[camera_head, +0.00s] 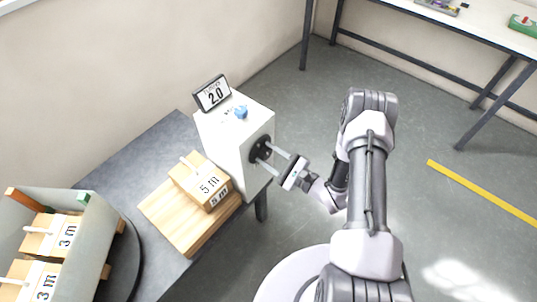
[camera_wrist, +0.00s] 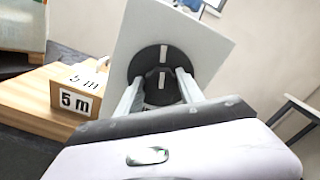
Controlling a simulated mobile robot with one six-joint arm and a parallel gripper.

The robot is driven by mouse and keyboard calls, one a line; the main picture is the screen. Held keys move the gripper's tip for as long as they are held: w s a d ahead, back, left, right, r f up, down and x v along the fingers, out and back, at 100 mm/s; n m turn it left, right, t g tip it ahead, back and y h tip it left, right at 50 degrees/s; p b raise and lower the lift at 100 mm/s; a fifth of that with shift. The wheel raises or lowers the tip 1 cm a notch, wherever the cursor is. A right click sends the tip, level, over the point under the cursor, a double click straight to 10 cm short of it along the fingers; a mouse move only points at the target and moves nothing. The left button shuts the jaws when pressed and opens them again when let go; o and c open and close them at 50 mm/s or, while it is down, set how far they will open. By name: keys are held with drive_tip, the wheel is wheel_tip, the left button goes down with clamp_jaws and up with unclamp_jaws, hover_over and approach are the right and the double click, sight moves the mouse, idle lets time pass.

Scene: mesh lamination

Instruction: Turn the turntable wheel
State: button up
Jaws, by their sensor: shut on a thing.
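A white box (camera_head: 232,140) stands on the dark table with a round black dial (camera_head: 260,142) on its right side face. My gripper (camera_head: 270,158) reaches it from the right, its two fingers on either side of the dial's knob. The wrist view shows the dial (camera_wrist: 151,60) with white marks and the knob (camera_wrist: 163,90) between my fingers, shut on it. A turntable (camera_head: 130,262), a dark round disc with upright grey dividers, is at the lower left, apart from my gripper.
A display (camera_head: 212,94) reading 2.0 and a small blue knob (camera_head: 241,112) sit on the box. A wooden block marked 5 m (camera_head: 190,178) lies on a wooden board (camera_head: 165,222) beside it. Blocks marked 3 m (camera_head: 65,236) sit on the turntable. Open floor (camera_head: 440,220) lies right.

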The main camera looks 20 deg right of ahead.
idle(0.3)
drive_tip(key=o, duration=1.4)
drive_tip(key=p+v, duration=0.3)
drive_tip(key=v, duration=1.4)
drive_tip(key=shift+s+d+p, duration=0.1)
drive_tip(key=shift+s+p, duration=0.05)
drive_tip(key=shift+p, duration=0.25)
